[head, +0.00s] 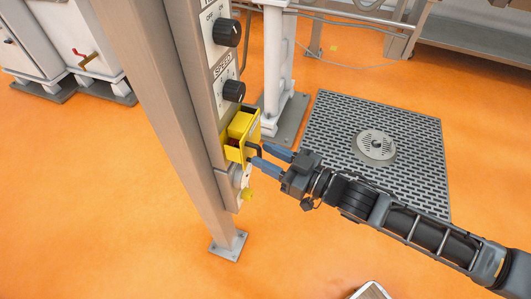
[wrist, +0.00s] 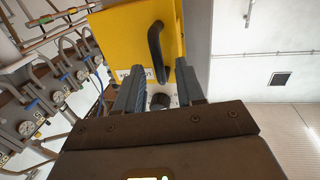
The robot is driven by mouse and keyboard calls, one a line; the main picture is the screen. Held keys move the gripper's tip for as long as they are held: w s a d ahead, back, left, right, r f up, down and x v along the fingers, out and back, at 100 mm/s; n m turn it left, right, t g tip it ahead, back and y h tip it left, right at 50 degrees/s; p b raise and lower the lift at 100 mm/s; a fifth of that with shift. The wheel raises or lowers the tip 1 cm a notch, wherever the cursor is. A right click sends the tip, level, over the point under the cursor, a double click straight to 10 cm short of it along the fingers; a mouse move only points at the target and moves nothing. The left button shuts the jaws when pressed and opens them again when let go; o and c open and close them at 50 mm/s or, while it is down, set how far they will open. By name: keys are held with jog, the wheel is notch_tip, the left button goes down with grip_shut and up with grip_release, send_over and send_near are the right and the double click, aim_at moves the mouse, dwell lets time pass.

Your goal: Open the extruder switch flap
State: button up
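The yellow extruder switch flap (head: 240,126) is on the narrow control panel on the post, below the dials. Something dark red shows at its lower side in the head view; I cannot tell how far the flap stands open. Its black bar handle (wrist: 155,48) sticks out towards me in the wrist view. My gripper (head: 264,156) has its blue fingers apart. In the wrist view the fingers (wrist: 160,82) lie on either side of the handle's lower end, and I see no clear contact. The handle is partly hidden behind the fingers in the head view.
Two black dials (head: 227,32) sit above the flap. The grey post (head: 165,110) stands left of the panel on a bolted foot. A perforated floor plate (head: 400,130) lies under my arm. Pipes and gauges (wrist: 50,85) show at left in the wrist view. The orange floor is mostly clear.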

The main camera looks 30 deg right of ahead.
jog(key=shift+w+a, duration=0.2)
jog(key=shift+w, duration=0.25)
jog(key=shift+c, duration=0.2)
grip_shut()
dwell(0.9)
